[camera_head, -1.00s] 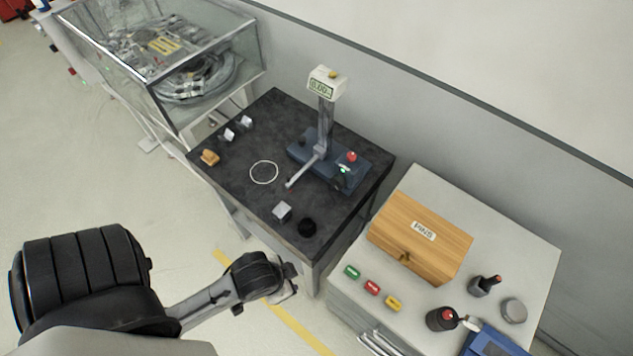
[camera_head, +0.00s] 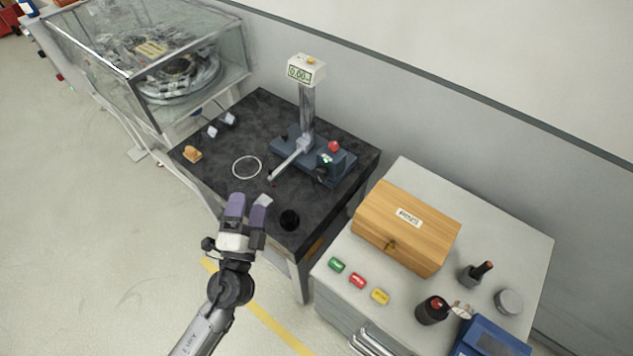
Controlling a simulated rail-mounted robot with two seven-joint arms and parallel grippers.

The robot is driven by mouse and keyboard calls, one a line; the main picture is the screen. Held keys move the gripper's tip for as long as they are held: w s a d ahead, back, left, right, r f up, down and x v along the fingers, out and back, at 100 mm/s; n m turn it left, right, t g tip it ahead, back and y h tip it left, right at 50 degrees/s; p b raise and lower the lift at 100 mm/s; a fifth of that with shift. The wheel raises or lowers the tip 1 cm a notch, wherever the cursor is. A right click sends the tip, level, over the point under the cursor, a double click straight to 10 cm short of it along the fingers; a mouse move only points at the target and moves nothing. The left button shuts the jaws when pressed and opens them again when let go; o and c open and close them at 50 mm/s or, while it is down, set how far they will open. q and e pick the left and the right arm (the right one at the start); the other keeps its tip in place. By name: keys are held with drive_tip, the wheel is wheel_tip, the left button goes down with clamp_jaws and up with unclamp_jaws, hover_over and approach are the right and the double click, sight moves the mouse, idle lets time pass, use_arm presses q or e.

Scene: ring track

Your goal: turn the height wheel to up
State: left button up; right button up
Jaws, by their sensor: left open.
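A height gauge with a blue base (camera_head: 340,170), a grey column (camera_head: 307,112) and a display head (camera_head: 306,71) stands on the black table. The display seems to read 0.00. A dark round knob (camera_head: 321,174), probably the height wheel, is on the front right of the base beside a green light. Its markings are too small to read. My left gripper (camera_head: 248,207) is open, at the table's front edge, in front of the gauge and apart from it. It partly hides a small light block. My right gripper is out of view.
A red button (camera_head: 334,146) sits on the base, and a probe arm (camera_head: 288,163) reaches forward from the column. A black round piece (camera_head: 289,219) lies near the front edge. A wooden box (camera_head: 407,232) stands on the right-hand cabinet. A white ring (camera_head: 247,167) lies left of the gauge.

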use_arm(q)
drive_tip(key=w+d+f+m+g+h+b, duration=0.15)
drive_tip(key=w+d+m+g+h, duration=0.35)
drive_tip(key=m+h, duration=0.65)
drive_tip(key=m+g+y+b, duration=0.4)
drive_tip(key=m+g, duration=0.1)
drive_tip(key=m, duration=0.9)
approach(318, 174)
drive_tip(key=b+x, duration=0.3)
drive_tip(key=x, duration=0.5)
drive_tip(key=shift+f, duration=0.15)
drive_tip(key=shift+b+x, duration=0.35)
drive_tip(key=shift+x, duration=0.4)
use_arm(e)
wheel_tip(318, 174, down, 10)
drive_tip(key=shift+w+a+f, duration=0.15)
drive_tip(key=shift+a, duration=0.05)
use_arm(q)
drive_tip(key=shift+w, duration=0.1)
drive_tip(key=shift+c, duration=0.2)
